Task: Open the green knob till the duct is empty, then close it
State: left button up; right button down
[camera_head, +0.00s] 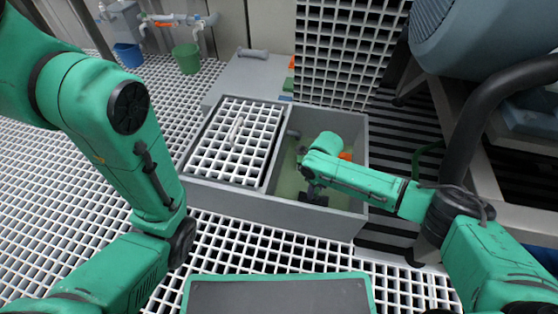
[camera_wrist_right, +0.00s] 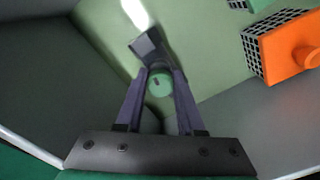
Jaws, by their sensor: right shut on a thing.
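The duct (camera_head: 270,203) is a grey rectangular trough in the floor, and its right compartment is open with a greenish bottom or liquid. My right arm reaches down into that compartment. My right gripper (camera_head: 315,190) is low inside it near the front wall. In the right wrist view, the two dark fingers of this gripper (camera_wrist_right: 160,95) close on the small round green knob (camera_wrist_right: 159,84), one on each side. A dark block-shaped part (camera_wrist_right: 150,46) lies just beyond the knob. In the head view the knob is hidden by my gripper. My left gripper is out of the picture.
An orange block with a grid side (camera_wrist_right: 285,47) sits inside the compartment, right of the gripper. A white grating (camera_head: 240,130) covers the left compartment. An upright grating (camera_head: 345,55) stands behind. Blue (camera_head: 128,54) and green (camera_head: 187,58) buckets stand at the back left.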

jog(key=shift+s+r+m+p, duration=0.15)
jog(key=shift+r+m+p, duration=0.2)
jog(key=shift+m+p, duration=0.8)
jog(key=shift+f+m+p, duration=0.25)
jog(key=shift+m+p, duration=0.25)
jog(key=shift+m, duration=0.65)
jog(key=shift+r+m+p, duration=0.15)
jog(key=shift+m+p, duration=0.45)
jog(key=shift+m, duration=0.2)
jog(key=m+p, duration=0.1)
jog(key=m, duration=0.1)
jog(key=shift+m, duration=0.4)
jog(key=shift+m+p, duration=0.35)
jog(key=shift+m, duration=0.45)
jog(key=m, duration=0.2)
jog(key=shift+f+m+p, duration=0.2)
jog(key=shift+m+p, duration=0.15)
jog(key=shift+m, duration=0.05)
jog(key=shift+r+m+p, duration=0.1)
jog(key=shift+m+p, duration=0.25)
jog(key=shift+m, duration=1.65)
jog(key=shift+c, duration=2.4)
grip_release()
